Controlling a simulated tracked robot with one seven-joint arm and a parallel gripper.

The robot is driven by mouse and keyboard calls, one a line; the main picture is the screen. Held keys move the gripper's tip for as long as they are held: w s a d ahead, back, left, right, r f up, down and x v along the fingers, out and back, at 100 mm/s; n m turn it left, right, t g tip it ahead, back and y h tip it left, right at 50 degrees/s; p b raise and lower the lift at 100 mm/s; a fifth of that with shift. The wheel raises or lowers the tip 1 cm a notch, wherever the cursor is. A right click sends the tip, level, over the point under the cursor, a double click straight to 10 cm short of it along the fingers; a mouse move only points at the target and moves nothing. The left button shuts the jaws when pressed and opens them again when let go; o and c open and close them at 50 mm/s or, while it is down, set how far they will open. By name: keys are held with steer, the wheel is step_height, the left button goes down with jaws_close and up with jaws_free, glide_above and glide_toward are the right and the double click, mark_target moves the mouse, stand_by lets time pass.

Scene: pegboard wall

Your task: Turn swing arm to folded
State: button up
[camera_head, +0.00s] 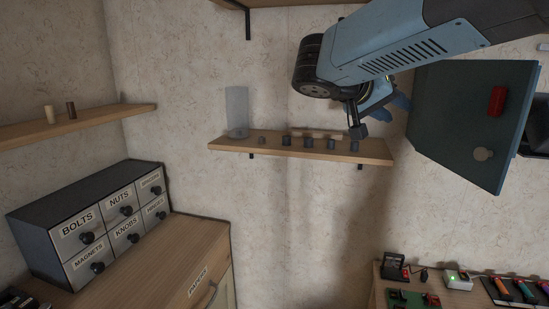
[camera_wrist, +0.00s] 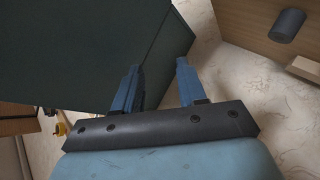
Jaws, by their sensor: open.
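My gripper (camera_head: 388,101) is at the panel's left edge, above the right end of the wall shelf. In the wrist view my gripper (camera_wrist: 158,67) is open, its two blue fingers apart near the edge of the dark panel (camera_wrist: 90,50).
The wall shelf (camera_head: 300,149) holds several small dark pieces and a grey translucent plate (camera_head: 237,110). A labelled drawer cabinet (camera_head: 95,220) stands on a wooden counter (camera_head: 150,270) at left. A small shelf (camera_head: 75,122) is above it. A workbench (camera_head: 385,290) with tools is at lower right.

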steer(key=s+a+f+n+y, duration=0.1)
steer(key=s+f+n+y, duration=0.3)
steer(key=s+f+y, duration=0.8)
steer(key=shift+s+f+n, duration=0.4)
steer(key=shift+s+f, duration=1.2)
steer(key=shift+f, duration=0.15)
steer(key=shift+s, duration=0.15)
